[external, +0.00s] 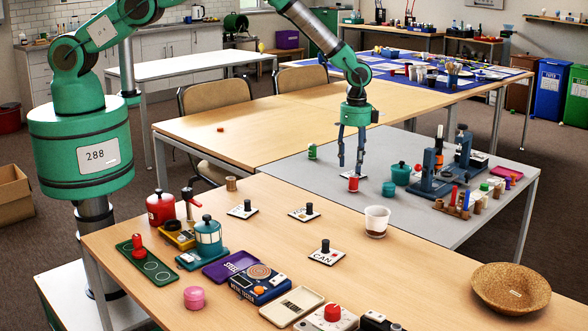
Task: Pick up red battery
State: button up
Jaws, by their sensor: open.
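A small red cylinder (353,184), which looks like the red battery, stands upright on the grey table (440,160). My gripper (350,168) points straight down just above it, with its two dark fingers apart. The fingertips are close to the cylinder's top, and I cannot tell whether they touch it. Nothing shows held between the fingers.
A green cylinder (312,151) stands to the left. A teal pot (401,174) and a blue press-like device (433,170) stand close on the right. A white cup (376,221) and label cards with black knobs are on the wooden table (440,285) in front.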

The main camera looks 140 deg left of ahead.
aim_at(353, 178)
jog(key=shift+f, duration=0.65)
jog(key=shift+f, duration=2.6)
grip_shut()
